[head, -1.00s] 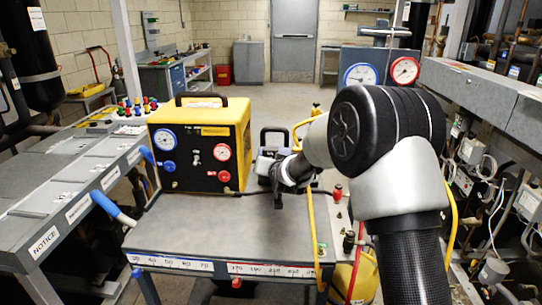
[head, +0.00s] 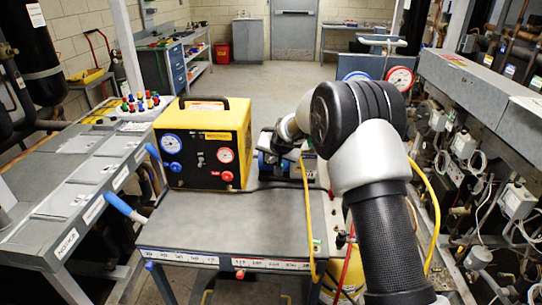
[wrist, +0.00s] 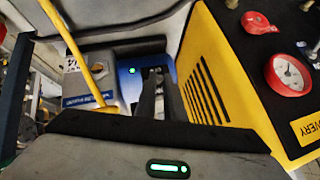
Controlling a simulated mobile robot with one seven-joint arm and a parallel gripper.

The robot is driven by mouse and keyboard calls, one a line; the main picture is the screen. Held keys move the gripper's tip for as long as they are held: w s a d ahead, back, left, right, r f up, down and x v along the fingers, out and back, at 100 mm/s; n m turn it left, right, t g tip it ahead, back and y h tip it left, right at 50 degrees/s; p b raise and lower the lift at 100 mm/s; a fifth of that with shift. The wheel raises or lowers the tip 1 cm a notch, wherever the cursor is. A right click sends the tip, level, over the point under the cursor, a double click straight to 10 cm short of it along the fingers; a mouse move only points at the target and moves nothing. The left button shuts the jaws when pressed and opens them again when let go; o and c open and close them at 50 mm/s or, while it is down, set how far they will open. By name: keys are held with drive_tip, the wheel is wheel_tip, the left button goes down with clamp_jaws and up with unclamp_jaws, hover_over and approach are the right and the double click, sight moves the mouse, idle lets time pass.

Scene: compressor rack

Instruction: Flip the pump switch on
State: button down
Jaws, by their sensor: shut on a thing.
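The vacuum pump stands at the back of the cart, beside the yellow recovery machine (head: 212,150). In the wrist view its blue end panel (wrist: 124,86) shows a lit green spot (wrist: 131,70), and its grey body (wrist: 84,82) is at the left. My gripper (wrist: 157,78) reaches to this panel, its dark fingers close together just right of the green spot. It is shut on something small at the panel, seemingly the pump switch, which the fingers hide. In the head view my gripper (head: 268,154) is at the pump, largely hiding it.
A yellow hose (head: 307,215) hangs close to my arm and crosses the pump in the wrist view (wrist: 85,55). The recovery machine's vented side (wrist: 205,90) is close right of my fingers. The cart top (head: 225,218) is clear in front.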

drive_tip(key=shift+d, duration=0.1)
drive_tip(key=c, duration=1.9)
unclamp_jaws()
drive_tip(key=shift+o, duration=0.2)
drive_tip(key=v, duration=1.7)
drive_tip(key=shift+s, duration=0.2)
drive_tip(key=shift+r, duration=0.1)
